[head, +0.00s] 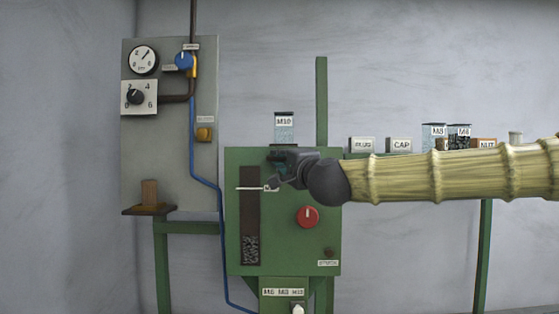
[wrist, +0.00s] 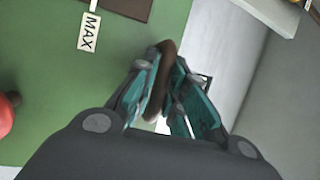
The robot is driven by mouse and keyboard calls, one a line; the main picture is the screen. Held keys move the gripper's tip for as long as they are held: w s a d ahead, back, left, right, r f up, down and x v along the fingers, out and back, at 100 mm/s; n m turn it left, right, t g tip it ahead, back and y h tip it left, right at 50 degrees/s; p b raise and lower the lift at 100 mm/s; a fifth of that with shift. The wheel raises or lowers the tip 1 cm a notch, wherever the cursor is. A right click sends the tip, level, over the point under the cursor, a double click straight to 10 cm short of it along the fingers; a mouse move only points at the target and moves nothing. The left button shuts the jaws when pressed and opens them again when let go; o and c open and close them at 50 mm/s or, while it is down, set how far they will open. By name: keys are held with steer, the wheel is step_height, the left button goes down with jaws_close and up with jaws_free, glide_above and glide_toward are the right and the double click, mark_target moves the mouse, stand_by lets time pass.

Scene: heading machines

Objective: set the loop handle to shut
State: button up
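The loop handle (wrist: 165,62) shows in the wrist view as a dark brown curved band between my two fingers. My gripper (wrist: 168,85) has its teal-padded fingers closed in on both sides of the band, and they appear to touch it. In the head view my gripper (head: 279,168) is at the upper part of the green machine (head: 285,240), just below the M10 jar. There the loop cannot be made out behind my gripper.
The machine front carries a red knob (head: 307,217), a dark level window (head: 250,215) and a MAX label (wrist: 88,32). The M10 jar (head: 284,128) stands above my gripper. A grey panel (head: 205,165) with gauges and a blue knob is at left. Labelled boxes stand behind my arm.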

steer(key=o, duration=0.3)
steer(key=shift+w+d+r, duration=0.1)
steer(key=shift+r, duration=0.05)
steer(key=shift+o, duration=0.3)
steer(key=shift+w+a, duration=0.15)
steer(key=shift+a, duration=0.05)
steer(key=v, duration=1.2)
steer(key=shift+f, duration=0.2)
